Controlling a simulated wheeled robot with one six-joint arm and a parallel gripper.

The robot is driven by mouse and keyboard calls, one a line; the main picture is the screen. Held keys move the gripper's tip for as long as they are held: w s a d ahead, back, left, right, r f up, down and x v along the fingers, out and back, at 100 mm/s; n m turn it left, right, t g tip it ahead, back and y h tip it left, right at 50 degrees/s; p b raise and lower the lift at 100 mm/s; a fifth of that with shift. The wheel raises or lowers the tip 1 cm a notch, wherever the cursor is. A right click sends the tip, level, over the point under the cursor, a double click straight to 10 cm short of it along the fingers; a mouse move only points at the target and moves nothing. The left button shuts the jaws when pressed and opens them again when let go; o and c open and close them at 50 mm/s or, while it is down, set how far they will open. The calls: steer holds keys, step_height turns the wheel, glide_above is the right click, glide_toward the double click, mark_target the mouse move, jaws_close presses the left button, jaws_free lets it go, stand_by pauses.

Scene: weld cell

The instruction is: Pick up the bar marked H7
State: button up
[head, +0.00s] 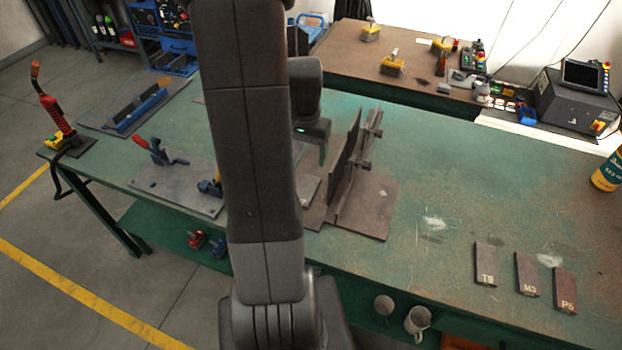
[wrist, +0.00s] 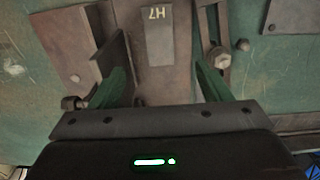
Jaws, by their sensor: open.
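The bar marked H7 (wrist: 159,42) shows in the wrist view as a grey bar with its mark upside down at the top. It sits on a brown surface between upright metal pieces. My gripper (wrist: 162,80) is open, with one green finger on each side below the bar. The bar looks to lie between and beyond the fingertips, and I see no contact. In the head view my gripper (head: 312,150) is mostly behind my arm, beside the brown welding fixture (head: 372,215).
The fixture's upright plate (head: 345,165) stands close to my gripper. A clamp plate (head: 180,183) lies left. The bench middle right is clear.

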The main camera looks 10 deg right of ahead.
glide_above(307, 189)
steer(key=f, duration=0.8)
steer(key=shift+s+a, duration=0.2)
steer(key=shift+w+d+f+p, duration=0.1)
steer(key=shift+f+p, duration=0.4)
steer(key=shift+f, duration=2)
jaws_close()
steer(key=shift+r, duration=0.1)
